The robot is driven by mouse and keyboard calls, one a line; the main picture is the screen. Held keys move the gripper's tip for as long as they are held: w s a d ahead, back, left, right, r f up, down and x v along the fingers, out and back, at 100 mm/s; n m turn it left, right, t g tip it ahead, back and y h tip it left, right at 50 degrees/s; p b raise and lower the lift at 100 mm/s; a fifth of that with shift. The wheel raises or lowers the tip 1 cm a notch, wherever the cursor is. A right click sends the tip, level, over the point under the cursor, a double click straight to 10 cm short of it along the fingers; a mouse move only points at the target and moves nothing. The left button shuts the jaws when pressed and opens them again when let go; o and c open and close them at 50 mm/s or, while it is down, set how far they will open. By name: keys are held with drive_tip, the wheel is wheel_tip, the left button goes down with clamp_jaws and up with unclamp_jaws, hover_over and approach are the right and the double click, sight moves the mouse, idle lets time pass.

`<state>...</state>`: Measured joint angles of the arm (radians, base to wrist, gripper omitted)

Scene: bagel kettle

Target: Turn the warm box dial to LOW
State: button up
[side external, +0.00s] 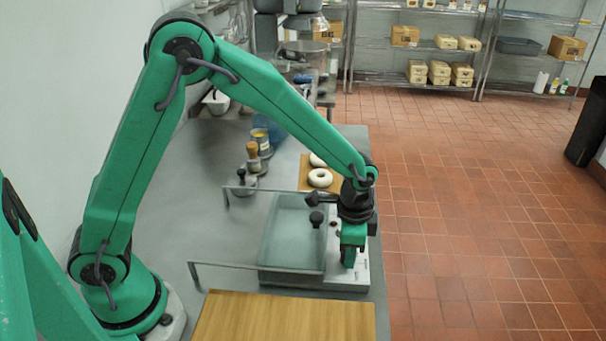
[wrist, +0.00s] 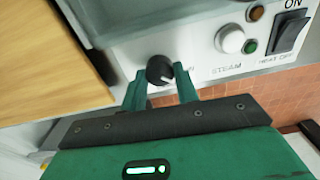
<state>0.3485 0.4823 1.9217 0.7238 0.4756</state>
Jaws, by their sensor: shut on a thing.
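The warm box (side external: 270,281) stands on the steel counter in the side view, with a see-through top. Its white front panel (wrist: 205,50) fills the upper part of the wrist view. The black round dial (wrist: 159,69) on that panel has a white pointer mark slanting to the picture's lower right. My gripper (wrist: 161,80) has one green finger on each side of the dial and is shut on it. In the side view my gripper (side external: 349,257) is at the box's right side and hides the dial. The lettering around the dial is mostly hidden by the fingers.
Right of the dial are a white STEAM button (wrist: 230,39), small amber and green lamps, and a black HEAT switch (wrist: 289,33). A wooden board (side external: 285,318) lies in front of the box. Bagels (side external: 320,178) lie on another board behind it.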

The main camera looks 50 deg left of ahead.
drive_tip(key=shift+n, duration=1.1)
drive_tip(key=shift+d, duration=0.1)
drive_tip(key=o, duration=1)
drive_tip(key=shift+c, duration=0.2)
drive_tip(key=shift+r, duration=3.85)
drive_tip(key=shift+r, duration=0.1)
